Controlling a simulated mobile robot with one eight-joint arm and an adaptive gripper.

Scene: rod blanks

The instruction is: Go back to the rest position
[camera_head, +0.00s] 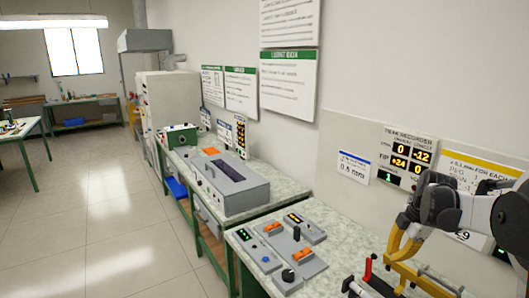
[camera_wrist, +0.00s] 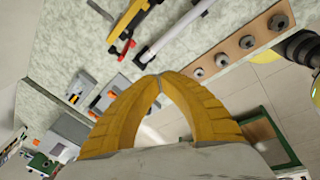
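My gripper (camera_wrist: 157,78) has yellow ridged fingers, and their tips meet in the wrist view with nothing seen between them. In the head view my gripper (camera_head: 393,262) is at the lower right, above the bench. A pale rod-like thing with a dark end (camera_wrist: 180,30) shows just beyond the fingertips in the wrist view. It appears to lie on the bench, apart from the fingers. A wooden strip (camera_wrist: 238,44) with several grey round pieces is to its right.
A yellow and black tool with red parts (camera_wrist: 127,32) is on the bench (camera_head: 345,238). Grey control boxes (camera_head: 283,252) stand left of my gripper in the head view. A large grey machine (camera_head: 228,180) stands farther back. The tiled floor (camera_head: 95,215) at left is clear.

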